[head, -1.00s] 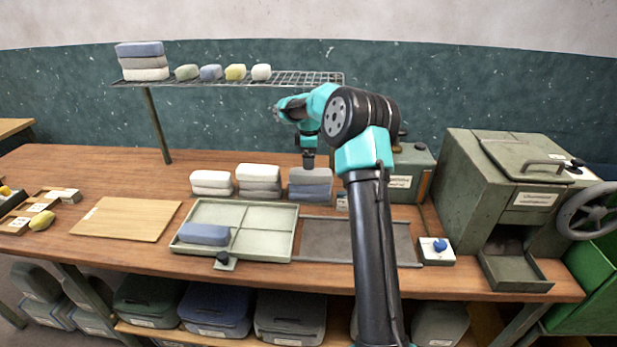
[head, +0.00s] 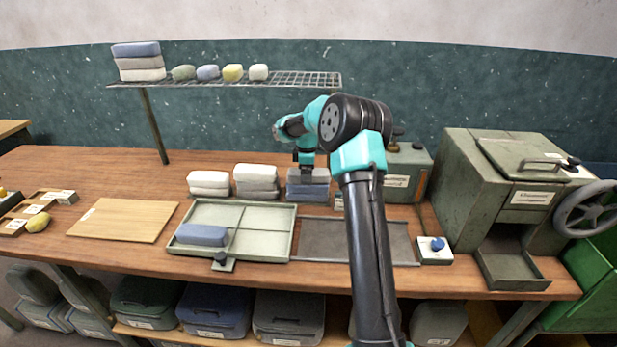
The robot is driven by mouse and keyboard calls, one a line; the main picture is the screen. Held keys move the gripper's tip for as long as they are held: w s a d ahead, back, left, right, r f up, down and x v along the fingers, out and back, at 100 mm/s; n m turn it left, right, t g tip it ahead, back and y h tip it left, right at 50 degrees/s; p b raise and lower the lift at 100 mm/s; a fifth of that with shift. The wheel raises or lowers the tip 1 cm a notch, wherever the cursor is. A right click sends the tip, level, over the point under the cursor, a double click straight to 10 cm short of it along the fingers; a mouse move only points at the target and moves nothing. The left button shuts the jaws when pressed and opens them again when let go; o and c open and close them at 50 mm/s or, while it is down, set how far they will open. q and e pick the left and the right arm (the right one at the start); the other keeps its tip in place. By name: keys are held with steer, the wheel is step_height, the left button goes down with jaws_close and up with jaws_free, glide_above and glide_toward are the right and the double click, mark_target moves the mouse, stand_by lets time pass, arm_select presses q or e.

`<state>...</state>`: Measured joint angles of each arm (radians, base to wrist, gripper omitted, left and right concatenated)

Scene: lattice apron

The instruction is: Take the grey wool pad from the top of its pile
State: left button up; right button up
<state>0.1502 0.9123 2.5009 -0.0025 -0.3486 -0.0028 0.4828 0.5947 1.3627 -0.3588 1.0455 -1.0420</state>
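The grey wool pad (head: 318,176) lies on top of the right-hand pile, above blue pads (head: 307,192). My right gripper (head: 307,171) points straight down at this pile, its tip at the grey pad's level. The fingers are small and dark, and I cannot tell whether they are open or shut on the pad. The middle pile (head: 256,181) has a white pad on top of greyer ones. The left pile (head: 208,183) is white. My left gripper is not in view.
A divided green tray (head: 262,239) with a blue pad (head: 202,235) in its left part lies in front of the piles. A grey recessed plate (head: 325,240) is right of it. A wire shelf (head: 290,79) stands behind. A green machine (head: 500,200) stands at the right.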

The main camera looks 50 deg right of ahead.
steer(key=shift+f, duration=0.7)
steer(key=shift+c, duration=0.3)
steer(key=c, duration=0.9)
